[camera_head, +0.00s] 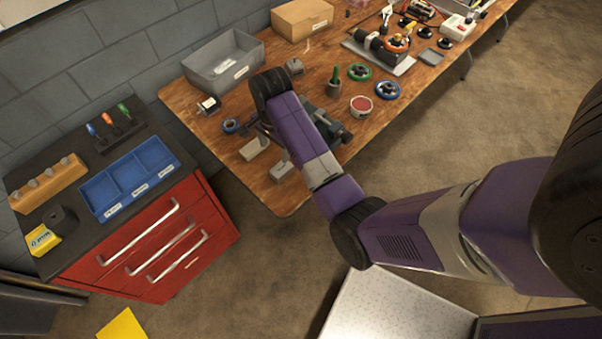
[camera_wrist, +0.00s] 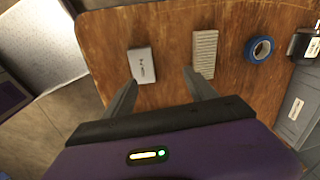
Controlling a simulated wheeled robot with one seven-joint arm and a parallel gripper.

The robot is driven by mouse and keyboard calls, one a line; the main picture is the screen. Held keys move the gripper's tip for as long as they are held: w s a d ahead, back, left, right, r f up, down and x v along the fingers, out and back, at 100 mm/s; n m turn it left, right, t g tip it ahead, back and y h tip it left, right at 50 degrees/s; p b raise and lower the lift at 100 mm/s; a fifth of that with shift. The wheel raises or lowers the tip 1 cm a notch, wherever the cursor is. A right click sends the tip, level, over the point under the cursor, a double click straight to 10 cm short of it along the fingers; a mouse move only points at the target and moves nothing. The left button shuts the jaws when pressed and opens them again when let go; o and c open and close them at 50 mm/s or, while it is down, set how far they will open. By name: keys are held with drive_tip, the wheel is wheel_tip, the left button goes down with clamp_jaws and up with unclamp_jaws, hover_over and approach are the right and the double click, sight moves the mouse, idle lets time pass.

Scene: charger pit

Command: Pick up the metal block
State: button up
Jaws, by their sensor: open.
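A smooth light-grey block with small dark marks, which looks like the metal block (camera_wrist: 141,64), lies flat on the wooden table near its edge. It also shows in the head view (camera_head: 281,171), partly beside my arm. A ribbed grey-beige block (camera_wrist: 205,54) lies to its right in the wrist view, and left of it in the head view (camera_head: 254,149). My gripper (camera_wrist: 160,76) is open and empty above the table. In the wrist view its left fingertip is just below the smooth block, and its right fingertip is near the ribbed block's lower left.
A blue tape roll (camera_wrist: 260,49) lies beyond the ribbed block. The wooden table (camera_head: 190,100) holds a grey bin (camera_head: 222,62), a cardboard box (camera_head: 301,19) and several tools. A red drawer cabinet (camera_head: 150,250) stands left. Bare wood surrounds the two blocks.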

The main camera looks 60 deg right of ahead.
sight(281, 168)
drive_tip(key=shift+s+a+m+g+y, duration=0.15)
drive_tip(key=shift+s+a+m+g, duration=0.1)
drive_tip(key=shift+s, duration=0.2)
drive_tip(key=shift+s+a+m+g+y, duration=0.15)
drive_tip(key=shift+s+a, duration=0.05)
drive_tip(key=shift+s, duration=0.2)
drive_tip(key=shift+s+a+f+m, duration=0.15)
drive_tip(key=shift+s+f+m, duration=0.05)
drive_tip(key=shift+s+m, duration=0.1)
drive_tip(key=shift+f+p, duration=0.55)
drive_tip(key=shift+f, duration=3.25)
clamp_jaws()
